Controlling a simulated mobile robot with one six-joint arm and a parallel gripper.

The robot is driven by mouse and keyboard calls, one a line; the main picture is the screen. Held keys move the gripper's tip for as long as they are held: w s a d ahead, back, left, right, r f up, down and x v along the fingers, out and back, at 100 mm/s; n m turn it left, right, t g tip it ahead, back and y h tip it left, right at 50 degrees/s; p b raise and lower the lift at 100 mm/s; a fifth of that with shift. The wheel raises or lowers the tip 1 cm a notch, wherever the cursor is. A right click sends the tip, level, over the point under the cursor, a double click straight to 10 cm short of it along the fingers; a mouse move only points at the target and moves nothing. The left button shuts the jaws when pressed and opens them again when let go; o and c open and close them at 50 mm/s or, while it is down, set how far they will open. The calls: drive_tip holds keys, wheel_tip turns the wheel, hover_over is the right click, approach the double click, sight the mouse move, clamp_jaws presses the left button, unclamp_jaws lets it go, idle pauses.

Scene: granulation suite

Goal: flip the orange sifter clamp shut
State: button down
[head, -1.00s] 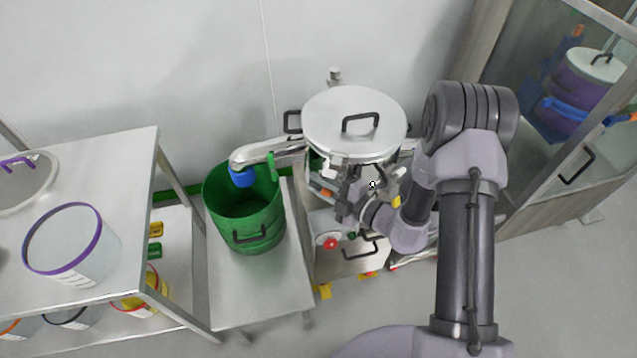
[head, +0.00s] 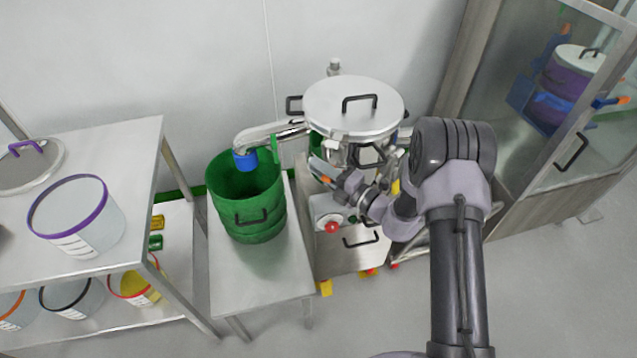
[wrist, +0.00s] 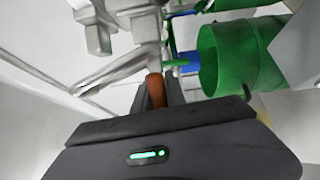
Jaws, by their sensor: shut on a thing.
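The sifter (head: 352,112) stands at the back centre in the head view, with a round steel lid and black handle. The orange clamp lever (head: 325,180) shows as a small orange bit below its rim, at my gripper's tip. My gripper (head: 333,177) is in front of the sifter body. In the wrist view the orange clamp lever (wrist: 155,89) lies between the two dark fingers of my gripper (wrist: 158,86), which are shut on it. The far end of the lever and its latch are hidden, so I cannot tell the clamp's exact position.
A green bin (head: 246,195) stands on a low steel table left of the sifter, under a spout with a blue end (head: 245,160). A red button (head: 333,227) is on the panel below. A glass-fronted cabinet (head: 540,150) is at right; a shelf table (head: 110,160) is at left.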

drive_tip(key=w+f+n+g+y+b, duration=0.1)
drive_tip(key=w+f+n+y+b, duration=0.1)
drive_tip(key=n, duration=0.6)
drive_tip(key=w+d+f+n+g+y+b, duration=0.1)
drive_tip(key=f+n+g+y+b, duration=0.1)
drive_tip(key=n, duration=0.7)
drive_tip(key=shift+w+f+y+b, duration=0.4)
drive_tip(key=shift+y+b, duration=0.2)
drive_tip(key=shift+y, duration=0.7)
drive_tip(key=shift+n, duration=0.4)
drive_tip(key=c, duration=1.4)
unclamp_jaws()
drive_tip(key=shift+o, duration=0.2)
drive_tip(key=shift+d+f, duration=0.1)
drive_tip(key=p+v, duration=0.2)
drive_tip(key=v, duration=1.5)
drive_tip(key=shift+d+p, duration=0.2)
drive_tip(key=shift+p, duration=0.2)
